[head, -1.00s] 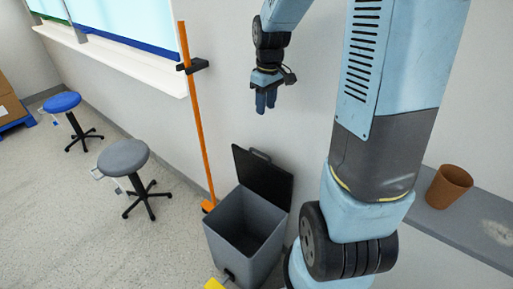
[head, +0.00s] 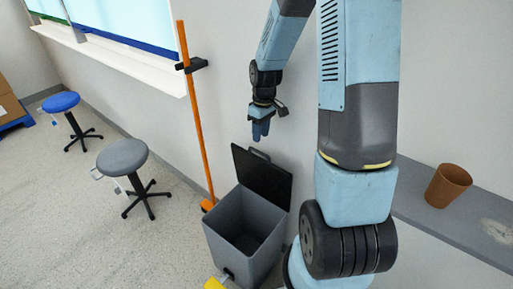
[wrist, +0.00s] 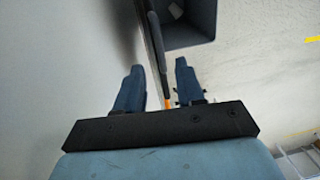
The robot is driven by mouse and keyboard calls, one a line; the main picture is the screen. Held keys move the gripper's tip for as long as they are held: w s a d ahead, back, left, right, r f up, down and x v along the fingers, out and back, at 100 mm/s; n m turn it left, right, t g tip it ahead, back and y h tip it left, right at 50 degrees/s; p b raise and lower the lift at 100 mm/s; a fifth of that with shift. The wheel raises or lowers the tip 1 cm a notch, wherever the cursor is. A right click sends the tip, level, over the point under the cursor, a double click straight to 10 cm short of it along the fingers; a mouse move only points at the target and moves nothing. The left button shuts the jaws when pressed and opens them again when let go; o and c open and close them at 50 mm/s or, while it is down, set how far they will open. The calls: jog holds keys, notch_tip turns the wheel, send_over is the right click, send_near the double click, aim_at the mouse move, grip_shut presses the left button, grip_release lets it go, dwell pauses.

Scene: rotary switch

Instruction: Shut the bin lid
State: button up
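The grey bin (head: 240,262) stands on the floor by the wall. Its dark lid (head: 264,180) is open and stands up at the back, with a handle (head: 259,153) on its top edge. My gripper (head: 261,138) points down just above that edge, with no clear contact. In the wrist view its two blue fingers (wrist: 158,72) are apart and nothing shows held between them. The lid (wrist: 153,38) appears nearly edge-on beyond the fingertips, and the bin (wrist: 190,22) lies to its right.
An orange pole (head: 194,115) leans or stands by the wall left of the bin. A yellow object (head: 215,284) is at the bin's front. A grey stool (head: 122,157) and a blue stool (head: 61,102) stand left. A brown pot (head: 447,186) sits on the right ledge (head: 425,215).

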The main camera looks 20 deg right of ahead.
jog(key=f, duration=0.6)
jog(key=shift+s+a+f, duration=0.2)
jog(key=shift+a, duration=0.05)
jog(key=shift+c, duration=0.5)
grip_shut()
